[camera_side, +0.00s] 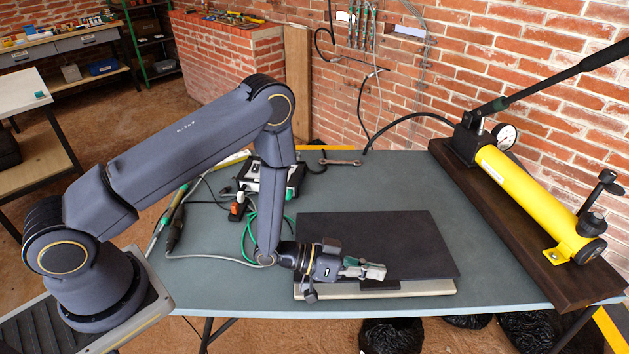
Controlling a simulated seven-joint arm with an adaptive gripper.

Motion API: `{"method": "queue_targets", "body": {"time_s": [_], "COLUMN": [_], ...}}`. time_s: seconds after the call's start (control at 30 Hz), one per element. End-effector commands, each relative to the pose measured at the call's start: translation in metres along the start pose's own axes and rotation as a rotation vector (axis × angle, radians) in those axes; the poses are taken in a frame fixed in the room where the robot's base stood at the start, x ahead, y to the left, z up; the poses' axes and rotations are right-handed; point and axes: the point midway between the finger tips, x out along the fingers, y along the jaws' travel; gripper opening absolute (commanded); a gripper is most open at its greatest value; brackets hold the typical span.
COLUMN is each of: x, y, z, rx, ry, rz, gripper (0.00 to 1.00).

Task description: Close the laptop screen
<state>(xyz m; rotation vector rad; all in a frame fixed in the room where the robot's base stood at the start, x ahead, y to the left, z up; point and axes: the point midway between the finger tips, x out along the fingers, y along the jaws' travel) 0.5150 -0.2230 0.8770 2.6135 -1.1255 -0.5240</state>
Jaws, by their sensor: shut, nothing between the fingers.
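The laptop lies on the grey-green table. Its dark screen lid (400,235) is down flat, or nearly flat, over the pale base (425,288), whose front edge shows below it. I cannot tell whether a small gap is left between lid and base. My gripper (376,271) is shut and empty, lying sideways at the lid's near edge, with its fingers pointing right. It overlaps the lid in the picture; I cannot tell whether it touches it. The gripper and wrist hide part of the laptop's front left.
The table (490,270) is clear around the laptop's right side. A yellow hydraulic pump (525,195) stands on a dark board at the right. Cables, a black box (280,178) and a wrench (340,162) lie behind and left. A brick wall stands behind.

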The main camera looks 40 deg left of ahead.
Motion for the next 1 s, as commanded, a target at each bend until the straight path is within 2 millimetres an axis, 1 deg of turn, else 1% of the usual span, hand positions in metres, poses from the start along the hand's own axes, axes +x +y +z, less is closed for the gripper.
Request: {"method": "queue_targets", "body": {"time_s": [0.03, 0.07, 0.2, 0.3, 0.43, 0.57, 0.63, 0.67, 0.77, 0.8, 0.87, 0.9, 0.97, 1.0], "x": [-0.007, -0.017, -0.051, -0.072, -0.09, -0.1, -0.101, -0.101, -0.098, -0.095, -0.09, -0.088, -0.087, -0.088], "y": [0.002, 0.002, 0.004, 0.005, 0.007, 0.008, 0.008, 0.009, 0.026, 0.035, 0.05, 0.061, 0.075, 0.083], "z": [-0.006, -0.004, -0.003, -0.003, -0.003, -0.003, -0.001, 0.001, 0.012, 0.016, 0.02, 0.023, 0.028, 0.031], "rx": [0.002, -0.002, -0.003, -0.002, -0.001, -0.019, -0.084, -0.132, -0.366, -0.472, -0.619, -0.7, -0.794, -0.831], "ry": [-0.002, -0.005, -0.003, -0.002, -0.003, -0.002, -0.008, -0.018, -0.09, -0.138, -0.237, -0.324, -0.482, -0.603], "rz": [-0.002, -0.002, -0.004, -0.002, -0.001, 0.001, 0.0, 0.005, 0.093, 0.153, 0.252, 0.317, 0.395, 0.431], "gripper": [0.0, 0.0, 0.0, 0.0, 0.0, 0.0, 0.0, 0.0, 0.0, 0.0, 0.0, 0.0, 0.0, 0.0]}}
